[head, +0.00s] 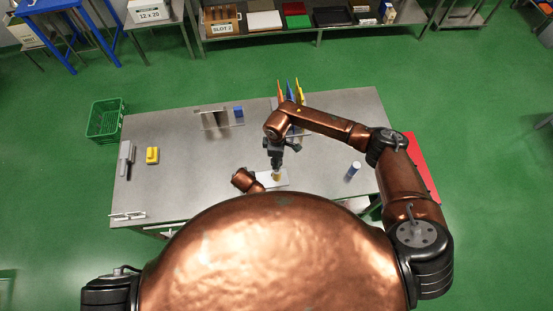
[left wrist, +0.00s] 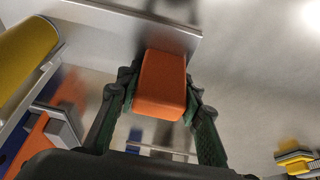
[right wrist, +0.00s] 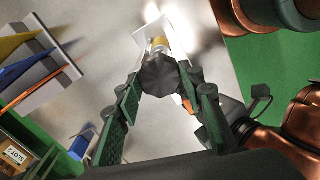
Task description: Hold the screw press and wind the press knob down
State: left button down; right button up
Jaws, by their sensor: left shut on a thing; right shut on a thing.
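The screw press stands near the front edge of the steel table, with a pale base plate (head: 268,180) and a yellow part below my right gripper in the head view. My right gripper (right wrist: 163,82) is shut on the dark faceted press knob (right wrist: 160,72), above the yellow part (right wrist: 157,45). My left gripper (left wrist: 160,98) is shut on an orange block (left wrist: 162,80), which looks like part of the press. A small orange patch also shows beside the knob in the right wrist view. My left gripper is mostly hidden in the head view.
Coloured upright boards (head: 290,92) stand at the table's back. A metal stand with a blue block (head: 238,112) is left of them. A blue-white cylinder (head: 353,170) stands right, a yellow object (head: 152,155) left. A green crate (head: 106,119) is beyond the left edge.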

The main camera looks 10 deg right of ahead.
pick_arm(q)
jog(key=shift+a, duration=0.1)
pick_arm(e)
jog(key=o, duration=1.2)
jog(key=shift+c, duration=0.2)
jog(key=shift+r, duration=0.1)
notch_tip(320, 180, up, 12)
pick_arm(q)
jog(key=c, duration=1.2)
grip_release()
jog(key=shift+c, duration=0.2)
